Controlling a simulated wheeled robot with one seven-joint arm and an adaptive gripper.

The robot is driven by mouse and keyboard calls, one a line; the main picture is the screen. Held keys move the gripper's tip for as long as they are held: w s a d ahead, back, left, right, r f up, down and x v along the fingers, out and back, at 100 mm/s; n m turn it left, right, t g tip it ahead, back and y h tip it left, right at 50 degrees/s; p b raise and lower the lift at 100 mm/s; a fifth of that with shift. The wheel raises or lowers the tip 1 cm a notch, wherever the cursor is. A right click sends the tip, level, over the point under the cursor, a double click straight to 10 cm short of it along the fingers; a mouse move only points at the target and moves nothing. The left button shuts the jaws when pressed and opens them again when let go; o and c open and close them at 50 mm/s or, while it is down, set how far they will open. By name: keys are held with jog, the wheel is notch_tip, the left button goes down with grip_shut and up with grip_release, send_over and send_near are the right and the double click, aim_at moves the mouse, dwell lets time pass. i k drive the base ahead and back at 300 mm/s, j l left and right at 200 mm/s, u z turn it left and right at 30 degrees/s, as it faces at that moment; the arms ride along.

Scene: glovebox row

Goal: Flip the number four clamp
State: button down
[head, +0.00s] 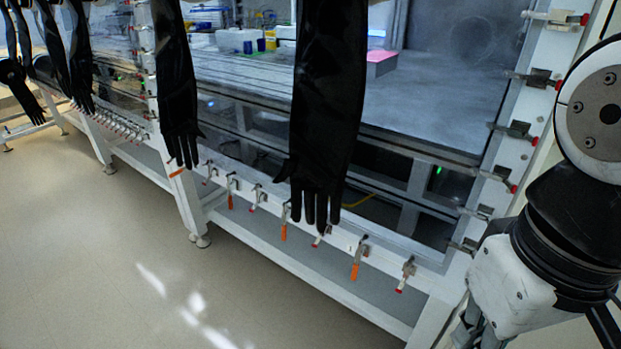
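A row of toggle clamps runs along the lower edge of the glovebox front in the head view. Some have orange handles hanging down, such as one at the right (357,258), one in the middle (284,222) and one further left (230,190). Others between them have red tips, such as the rightmost clamp (406,273) and one partly behind a glove (321,238). Any number labels are too small to read, so I cannot tell which clamp is number four. My gripper (597,318) is at the lower right, partly cut off, apart from the clamps; its opening is unclear.
Long black gloves hang in front of the glovebox, the nearest (328,110) just above the clamp row. More red-tipped clamps (515,130) line the right frame post. The floor (110,260) at left is clear.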

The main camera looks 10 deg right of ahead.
aim_at(180, 171)
jog(key=k, duration=0.65)
jog(key=i+j+u, duration=0.15)
jog(key=i+j, duration=0.15)
jog(key=i, duration=0.15)
jog(key=i+j+u, duration=0.1)
jog(key=i+j, duration=0.15)
jog(key=i, duration=0.2)
jog(key=i+j+u, duration=0.15)
jog(key=i, duration=0.3)
jog(key=i+j+u, duration=0.1)
jog(key=i, duration=0.35)
jog(key=i+j+u, duration=0.1)
jog(key=j+u, duration=0.25)
jog(key=j, duration=0.25)
